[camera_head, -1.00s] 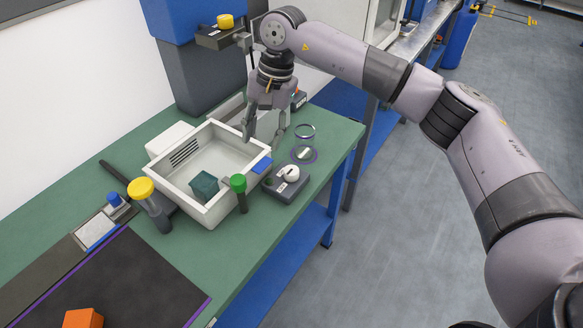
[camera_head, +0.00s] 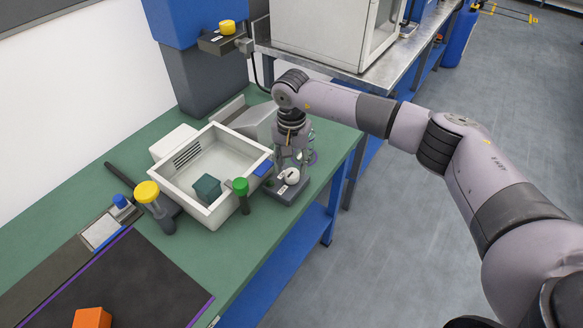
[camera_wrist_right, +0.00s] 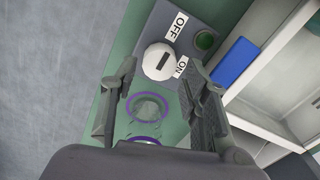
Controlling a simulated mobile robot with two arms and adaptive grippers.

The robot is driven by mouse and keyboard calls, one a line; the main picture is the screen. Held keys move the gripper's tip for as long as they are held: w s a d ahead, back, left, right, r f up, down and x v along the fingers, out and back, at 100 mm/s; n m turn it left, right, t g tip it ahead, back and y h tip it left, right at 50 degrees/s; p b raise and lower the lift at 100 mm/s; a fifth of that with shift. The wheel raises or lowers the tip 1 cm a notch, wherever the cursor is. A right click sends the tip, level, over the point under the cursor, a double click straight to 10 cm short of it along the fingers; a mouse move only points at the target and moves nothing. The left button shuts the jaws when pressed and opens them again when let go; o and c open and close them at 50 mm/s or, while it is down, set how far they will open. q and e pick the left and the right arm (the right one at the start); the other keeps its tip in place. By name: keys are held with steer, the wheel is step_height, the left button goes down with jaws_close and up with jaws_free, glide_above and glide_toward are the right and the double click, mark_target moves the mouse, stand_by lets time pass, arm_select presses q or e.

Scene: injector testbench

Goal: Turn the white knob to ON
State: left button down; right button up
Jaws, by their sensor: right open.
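The white knob (camera_head: 292,176) is on a dark grey box (camera_head: 283,191) at the right edge of the green table. In the right wrist view the round white knob (camera_wrist_right: 159,61) has a dark mark on its face, with an OFF label (camera_wrist_right: 177,26) and an ON label (camera_wrist_right: 182,66) beside it. My right gripper (camera_wrist_right: 156,85) is open and points down at the box. Its fingers are spread to either side of the knob's near edge, apart from it as far as I can tell. In the head view the right gripper (camera_head: 291,158) hides part of the box. My left gripper is not in view.
A white bin (camera_head: 225,150) with a dark green cube (camera_head: 207,188) stands left of the box. A clear ringed object (camera_wrist_right: 148,106) lies under the gripper.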

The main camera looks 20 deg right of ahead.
mark_target(291, 173)
steer(key=shift+f, duration=1.65)
steer(key=c, duration=0.9)
steer(key=shift+o, duration=0.2)
